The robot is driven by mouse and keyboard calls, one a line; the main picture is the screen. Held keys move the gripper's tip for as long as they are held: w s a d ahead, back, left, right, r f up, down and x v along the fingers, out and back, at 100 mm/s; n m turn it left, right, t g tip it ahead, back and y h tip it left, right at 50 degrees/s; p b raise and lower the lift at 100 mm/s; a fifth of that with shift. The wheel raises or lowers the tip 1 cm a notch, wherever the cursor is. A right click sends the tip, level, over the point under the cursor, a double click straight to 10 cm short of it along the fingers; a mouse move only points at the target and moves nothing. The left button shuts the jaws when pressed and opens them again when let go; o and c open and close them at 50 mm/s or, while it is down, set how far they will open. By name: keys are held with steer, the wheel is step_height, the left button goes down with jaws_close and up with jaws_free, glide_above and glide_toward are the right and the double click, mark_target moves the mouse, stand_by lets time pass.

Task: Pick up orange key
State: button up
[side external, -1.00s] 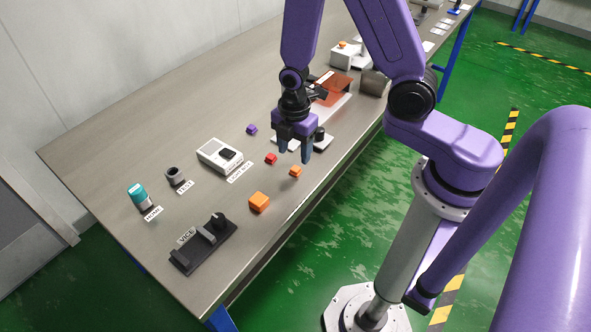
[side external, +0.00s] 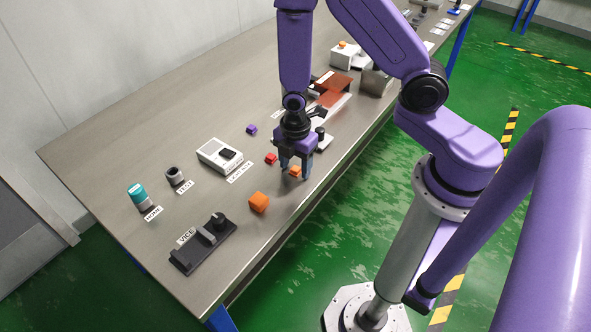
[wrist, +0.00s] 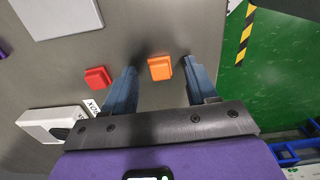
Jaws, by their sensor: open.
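The orange key (wrist: 160,68) is a small orange block lying on the grey table. In the wrist view it sits between the tips of my open fingers, closer to the right finger. My gripper (wrist: 162,78) is open and empty, pointing down. In the side view my gripper (side external: 295,172) is low over the table, with its fingers around the small orange key (side external: 295,170), which is partly hidden by them. I cannot tell whether a finger touches it.
A red block (side external: 271,159) lies just left of my gripper. A larger orange block (side external: 259,202) lies nearer the front edge. A purple block (side external: 251,129), a white device (side external: 220,156) and a black vice (side external: 203,244) stand farther off. The table's right edge is close.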

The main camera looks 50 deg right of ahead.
jaws_close()
steer(key=shift+r, duration=0.15)
stand_by(0.5)
steer(key=shift+r, duration=1.05)
